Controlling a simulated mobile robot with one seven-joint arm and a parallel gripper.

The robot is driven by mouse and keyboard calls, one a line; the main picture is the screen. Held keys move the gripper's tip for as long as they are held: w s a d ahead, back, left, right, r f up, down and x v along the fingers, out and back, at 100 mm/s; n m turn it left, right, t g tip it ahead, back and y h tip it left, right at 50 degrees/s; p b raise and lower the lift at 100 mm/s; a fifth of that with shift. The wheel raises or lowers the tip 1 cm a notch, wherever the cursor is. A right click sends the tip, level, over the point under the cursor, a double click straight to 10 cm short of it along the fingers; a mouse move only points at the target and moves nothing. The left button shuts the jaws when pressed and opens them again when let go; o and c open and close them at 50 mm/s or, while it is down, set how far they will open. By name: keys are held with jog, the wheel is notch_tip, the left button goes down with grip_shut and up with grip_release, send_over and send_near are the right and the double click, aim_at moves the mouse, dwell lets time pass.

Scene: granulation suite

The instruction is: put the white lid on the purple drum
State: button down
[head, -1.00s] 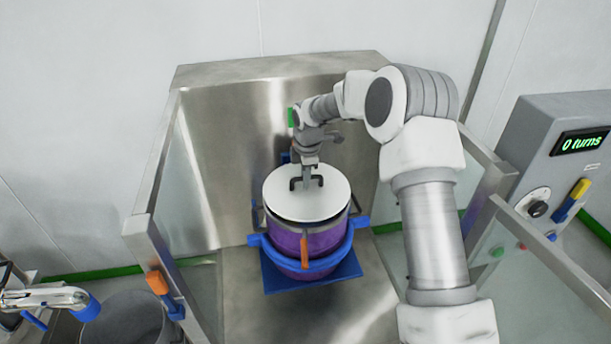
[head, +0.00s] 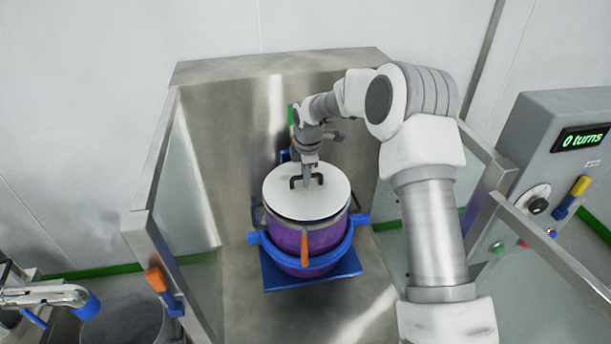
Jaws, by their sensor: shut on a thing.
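The purple drum (head: 322,238) stands upright in a blue ring holder (head: 342,250) inside the metal enclosure. The white lid (head: 325,202) lies over the drum's top, roughly level and centred; whether it is fully seated cannot be told from this angle. A dark handle (head: 295,182) stands up from the lid. My gripper (head: 306,183) points down from above and is shut on this handle; its fingers hide part of it. An orange latch (head: 304,250) hangs on the drum's front.
Metal rails (head: 152,180) flank the drum on the left and right. A grey control box (head: 535,170) reading "0 turns" stands at right. A grey bin (head: 125,318) and a metal spout with a blue end (head: 45,297) are at lower left.

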aim_at(308, 193)
jog(key=shift+f+b, duration=0.4)
jog(key=shift+f, duration=0.35)
jog(key=c, duration=0.8)
grip_release()
jog(key=shift+s+d+r+b, duration=0.1)
jog(key=shift+s+r, duration=0.45)
jog(key=shift+r, duration=2.3)
jog(key=shift+s+d+r+b, duration=0.15)
jog(key=shift+s+r, duration=0.45)
jog(key=shift+r, duration=2.25)
jog(key=shift+s+d+r+b, duration=0.1)
jog(key=shift+s+r, duration=0.45)
jog(key=shift+r, duration=2.3)
